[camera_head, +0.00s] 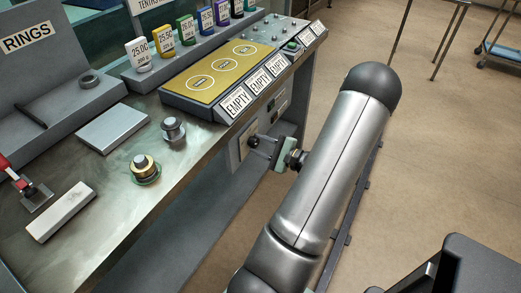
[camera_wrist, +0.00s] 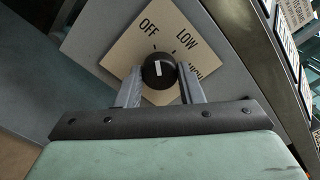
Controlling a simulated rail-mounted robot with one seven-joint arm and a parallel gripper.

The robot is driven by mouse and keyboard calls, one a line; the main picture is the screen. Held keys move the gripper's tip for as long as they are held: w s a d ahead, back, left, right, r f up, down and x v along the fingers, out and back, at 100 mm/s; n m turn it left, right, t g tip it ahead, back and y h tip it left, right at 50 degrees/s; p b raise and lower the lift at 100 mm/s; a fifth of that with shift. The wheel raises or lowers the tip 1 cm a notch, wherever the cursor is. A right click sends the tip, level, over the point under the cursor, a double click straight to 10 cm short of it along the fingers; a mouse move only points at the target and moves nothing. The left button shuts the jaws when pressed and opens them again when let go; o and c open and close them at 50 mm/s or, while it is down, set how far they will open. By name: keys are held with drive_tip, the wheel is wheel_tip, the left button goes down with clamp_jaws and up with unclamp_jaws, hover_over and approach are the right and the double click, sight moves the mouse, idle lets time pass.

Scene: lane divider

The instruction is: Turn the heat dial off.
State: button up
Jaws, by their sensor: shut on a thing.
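The heat dial (camera_wrist: 153,72) is a round black knob with a white mark, on a tan plate (camera_wrist: 128,42) with OFF, LOW and a partly hidden third label. A short tick shows above the knob toward OFF, another toward LOW. I cannot tell exactly which label the white mark points to. In the head view the dial (camera_head: 253,142) is on the front of the bench. My gripper (camera_wrist: 160,84) is shut on the dial, one finger on each side. It also shows in the head view (camera_head: 262,146), reaching in from the right.
The bench top (camera_head: 110,205) above the dial carries a yellow panel (camera_head: 225,71) with EMPTY labels, a RINGS holder (camera_head: 50,75), a grey plate (camera_head: 112,128), a white block (camera_head: 60,212) and metal pegs. Open floor (camera_head: 440,150) lies to the right.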

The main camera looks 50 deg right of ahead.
drive_tip(key=shift+f+n+b, duration=0.1)
drive_tip(key=shift+n+b, duration=0.35)
drive_tip(key=shift+n, duration=0.05)
drive_tip(key=o, duration=1)
drive_tip(key=s+d, duration=0.2)
drive_tip(key=s, duration=1.5)
drive_tip(key=shift+s, duration=0.2)
